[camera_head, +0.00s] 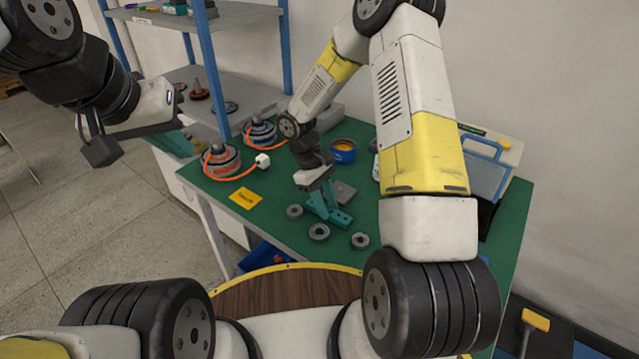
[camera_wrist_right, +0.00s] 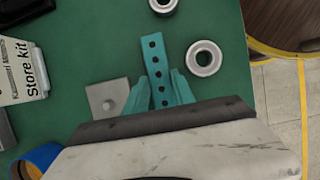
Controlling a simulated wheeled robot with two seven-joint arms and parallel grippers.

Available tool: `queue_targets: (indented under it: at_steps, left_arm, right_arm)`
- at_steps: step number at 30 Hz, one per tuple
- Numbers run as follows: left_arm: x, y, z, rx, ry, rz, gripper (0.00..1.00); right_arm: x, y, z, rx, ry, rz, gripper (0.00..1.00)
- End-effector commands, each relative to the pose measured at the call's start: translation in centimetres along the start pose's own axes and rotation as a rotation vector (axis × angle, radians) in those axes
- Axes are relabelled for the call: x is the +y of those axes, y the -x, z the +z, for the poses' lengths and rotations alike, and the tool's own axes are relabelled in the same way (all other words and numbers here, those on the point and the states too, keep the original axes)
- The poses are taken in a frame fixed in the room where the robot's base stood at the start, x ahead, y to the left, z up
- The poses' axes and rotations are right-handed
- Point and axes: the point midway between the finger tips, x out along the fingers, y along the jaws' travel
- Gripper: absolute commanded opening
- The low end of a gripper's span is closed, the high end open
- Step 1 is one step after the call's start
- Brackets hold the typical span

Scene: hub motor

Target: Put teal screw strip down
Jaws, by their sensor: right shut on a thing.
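The teal screw strip (camera_head: 341,217), a flat bar with a row of holes, is between the teal fingers of my right gripper (camera_head: 318,200). In the right wrist view the strip (camera_wrist_right: 154,58) points away from my right gripper (camera_wrist_right: 160,92), with a finger on each side. The gripper is shut on it, low over the green table; I cannot tell if the strip touches the top. The strip's near end is hidden by the gripper. My left gripper (camera_head: 173,144) is at the left, away from the strip, near the shelf; its finger gap is unclear.
Grey rings (camera_head: 319,232) and a grey plate (camera_head: 345,192) lie close around the strip. A yellow card (camera_head: 245,199), two hub motors (camera_head: 222,162) with orange cable, and a blue tub (camera_head: 343,151) stand on the green table (camera_head: 275,187).

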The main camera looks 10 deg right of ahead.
Motion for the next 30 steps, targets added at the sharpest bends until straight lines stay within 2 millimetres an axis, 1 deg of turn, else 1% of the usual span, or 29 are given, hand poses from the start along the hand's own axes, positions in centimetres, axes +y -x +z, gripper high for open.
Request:
queue_targets:
  at_steps: [8,9,12,20,23,26,29,30]
  left_arm:
    - [0.0,0.0,0.0,0.0,0.0,0.0,0.0]
    - [0.0,0.0,0.0,0.0,0.0,0.0,0.0]
    - [0.0,0.0,0.0,0.0,0.0,0.0,0.0]
    - [0.0,0.0,0.0,0.0,0.0,0.0,0.0]
    - [0.0,0.0,0.0,0.0,0.0,0.0,0.0]
    - [0.0,0.0,0.0,0.0,0.0,0.0,0.0]
    - [0.0,0.0,0.0,0.0,0.0,0.0,0.0]
    - [0.0,0.0,0.0,0.0,0.0,0.0,0.0]
  right_arm:
    - [0.0,-0.2,-0.1,0.0,0.0,0.001,0.0]
    - [0.0,-0.2,-0.1,0.0,0.0,0.001,0.34]
    - [0.0,-0.2,-0.1,0.001,-0.001,0.001,0.52]
    - [0.0,-0.2,-0.1,0.001,-0.001,0.001,0.52]
    - [0.0,0.1,0.0,0.002,-0.001,0.001,0.52]
    - [0.1,1.2,0.0,0.003,-0.003,0.004,0.52]
    - [0.1,3.0,0.0,0.004,-0.002,0.004,0.52]
    - [0.1,3.9,-0.1,0.005,-0.002,0.005,0.52]
